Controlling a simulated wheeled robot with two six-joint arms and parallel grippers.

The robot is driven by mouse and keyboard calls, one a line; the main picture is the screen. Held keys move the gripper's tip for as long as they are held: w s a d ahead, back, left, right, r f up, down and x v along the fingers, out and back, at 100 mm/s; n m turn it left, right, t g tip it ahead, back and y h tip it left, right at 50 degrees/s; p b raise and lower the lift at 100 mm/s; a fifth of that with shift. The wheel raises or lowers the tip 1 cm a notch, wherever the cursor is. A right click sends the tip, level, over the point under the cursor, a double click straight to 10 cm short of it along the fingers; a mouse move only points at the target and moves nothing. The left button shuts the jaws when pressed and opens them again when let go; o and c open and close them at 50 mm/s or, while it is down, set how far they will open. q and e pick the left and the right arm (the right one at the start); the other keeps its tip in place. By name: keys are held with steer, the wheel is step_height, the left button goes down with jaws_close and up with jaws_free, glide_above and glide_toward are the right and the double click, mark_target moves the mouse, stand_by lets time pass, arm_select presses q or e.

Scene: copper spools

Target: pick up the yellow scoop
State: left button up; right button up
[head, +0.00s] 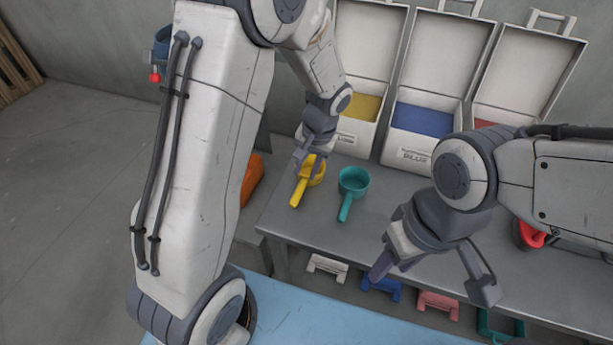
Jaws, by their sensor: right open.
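The yellow scoop (298,194) lies at the left end of the grey table, its handle pointing toward the front. My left gripper (311,160) is right over the scoop's cup and hides part of it. The view does not show whether its fingers are open or shut, or whether they touch the cup. My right gripper (433,276) is open and empty, with its fingers wide apart, over the front part of the table and away from the scoop.
A teal scoop (353,182) lies just right of the yellow one. Behind them stand open white cases with yellow (362,107), blue (424,119) and red (484,123) contents. A red item (530,233) sits at the right, partly hidden by my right arm.

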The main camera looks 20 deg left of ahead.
mark_target(300, 188)
arm_select(q)
steer(key=f, duration=0.2)
steer(key=a+f, duration=0.1)
steer(key=f, duration=0.2)
steer(key=shift+w+a, duration=0.1)
steer(key=shift+a, duration=0.05)
steer(key=shift+w+a+f, duration=0.1)
steer(key=shift+a+f, duration=0.05)
steer(key=shift+f, duration=0.75)
steer(key=shift+w+a+f, duration=0.1)
steer(key=shift+a+f, duration=0.05)
steer(key=shift+f, duration=0.75)
steer(key=shift+a+f, duration=0.15)
steer(key=shift+f, duration=0.75)
jaws_close()
